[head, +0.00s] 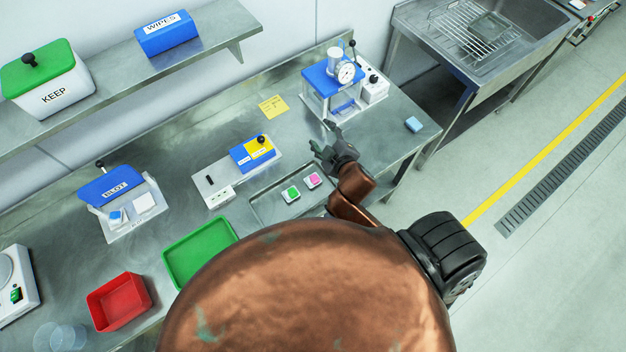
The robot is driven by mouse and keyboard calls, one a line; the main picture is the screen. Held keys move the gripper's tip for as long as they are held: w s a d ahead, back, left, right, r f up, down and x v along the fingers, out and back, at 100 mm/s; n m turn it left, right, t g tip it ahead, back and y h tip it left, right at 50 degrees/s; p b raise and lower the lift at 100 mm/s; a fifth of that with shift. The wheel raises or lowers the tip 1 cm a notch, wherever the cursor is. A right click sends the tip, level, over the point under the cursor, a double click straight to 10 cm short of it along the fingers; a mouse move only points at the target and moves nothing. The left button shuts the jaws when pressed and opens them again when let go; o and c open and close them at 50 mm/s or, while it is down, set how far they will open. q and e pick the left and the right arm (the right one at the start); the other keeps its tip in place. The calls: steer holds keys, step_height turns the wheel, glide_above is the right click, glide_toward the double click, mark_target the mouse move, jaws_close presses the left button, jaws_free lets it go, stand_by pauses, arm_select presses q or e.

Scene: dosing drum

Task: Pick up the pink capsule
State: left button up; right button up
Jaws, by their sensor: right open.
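The pink capsule (312,181) lies in a shallow grey metal tray (262,212) on the steel bench, on a small pale square piece. A green capsule (291,194) lies on a similar piece just to its left. My right gripper (322,136) is open and empty, with its fingers apart. It is beyond the pink capsule, above the bench behind the tray, and is not touching the capsule. My right forearm passes close to the tray's right end and hides part of that end. My left gripper is not in view.
A blue-topped press with a dial (333,78) stands behind my right gripper. A green tray (200,250), red bin (119,301) and blue BLOT device (112,187) are further left. A blue sponge (413,124) lies right.

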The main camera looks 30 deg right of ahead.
steer(key=w+a+r+n+t+y, duration=0.35)
steer(key=a+r+n, duration=0.25)
steer(key=a+r, duration=0.2)
steer(key=w+a+r+n+t+y, duration=0.2)
steer(key=w+a+r+n+y, duration=0.15)
steer(key=a+r+n, duration=0.35)
steer(key=s+a+n+g+y, duration=0.4)
steer(key=a+n+g+y, duration=0.15)
steer(key=a+n, duration=0.45)
steer(key=s+a+n+g+y, duration=0.4)
steer(key=a+n+y, duration=0.2)
steer(key=a+n, duration=0.4)
steer(key=n+g+h, duration=0.9)
steer(key=n+h, duration=0.5)
steer(key=h, duration=0.2)
glide_above(312, 180)
steer(key=f, duration=2.7)
steer(key=shift+s+a, duration=0.1)
steer(key=shift+a, duration=0.3)
steer(key=shift+h, duration=0.25)
steer(key=f, duration=0.2)
steer(key=f+p, duration=0.1)
steer(key=f, duration=0.1)
steer(key=d+f+p, duration=0.1)
steer(key=f, duration=0.1)
steer(key=shift+f, duration=0.9)
